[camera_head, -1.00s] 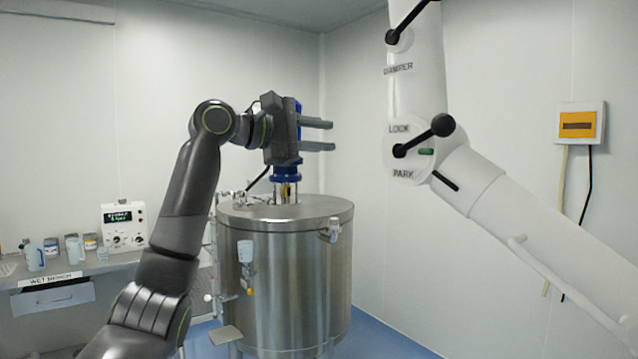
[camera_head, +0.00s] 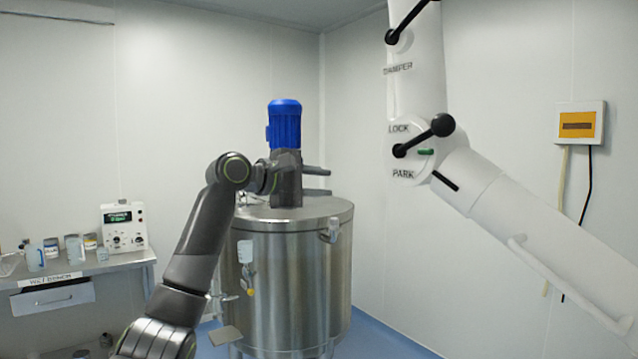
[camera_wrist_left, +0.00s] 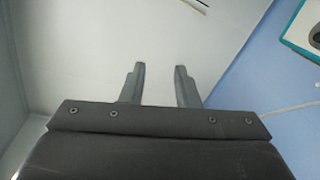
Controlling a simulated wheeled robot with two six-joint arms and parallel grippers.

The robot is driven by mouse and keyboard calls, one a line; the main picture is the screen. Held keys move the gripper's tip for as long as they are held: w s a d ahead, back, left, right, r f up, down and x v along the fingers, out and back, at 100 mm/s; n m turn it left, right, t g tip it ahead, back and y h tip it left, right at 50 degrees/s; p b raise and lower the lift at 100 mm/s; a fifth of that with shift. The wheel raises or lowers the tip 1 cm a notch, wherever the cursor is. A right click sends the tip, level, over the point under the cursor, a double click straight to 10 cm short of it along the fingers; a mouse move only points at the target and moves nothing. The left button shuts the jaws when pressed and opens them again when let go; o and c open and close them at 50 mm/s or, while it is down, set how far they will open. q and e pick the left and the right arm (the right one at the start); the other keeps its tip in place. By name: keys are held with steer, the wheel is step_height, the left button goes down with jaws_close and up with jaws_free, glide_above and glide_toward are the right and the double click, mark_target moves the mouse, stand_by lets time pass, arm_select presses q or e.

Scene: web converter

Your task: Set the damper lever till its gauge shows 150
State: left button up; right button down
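A gauge reading 150 cannot be made out. My left gripper (camera_head: 318,182) is in front of the steel tank, left of and below the lever, pointing right. Its fingers are apart with nothing between them, as the left wrist view (camera_wrist_left: 160,85) also shows. My right gripper is not in view.
A second black-knobbed lever (camera_head: 424,136) sits at the LOCK and PARK marks. The steel tank (camera_head: 290,270) with a blue motor (camera_head: 284,123) stands in the middle. A bench (camera_head: 80,267) is at left, and a yellow wall box (camera_head: 579,124) at right.

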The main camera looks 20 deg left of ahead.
arm_select(q)
jaws_close()
steer(key=n+h+b, duration=0.5)
steer(key=n+h, duration=1)
steer(key=n, duration=1.5)
glide_toward(419, 7)
steer(key=s+f, duration=0.4)
steer(key=s, duration=0.4)
steer(key=shift+g, duration=0.4)
steer(key=shift+w+d+r+p, duration=1.05)
steer(key=shift+r+p, duration=0.25)
steer(key=shift+r, duration=0.35)
steer(key=shift+w+d+r+p, duration=0.85)
steer(key=shift+w+r+p, duration=0.25)
steer(key=shift+r+p, duration=0.4)
steer(key=shift+w+d+r+p, duration=0.95)
steer(key=shift+w+r+p, duration=0.2)
steer(key=shift+r, duration=0.65)
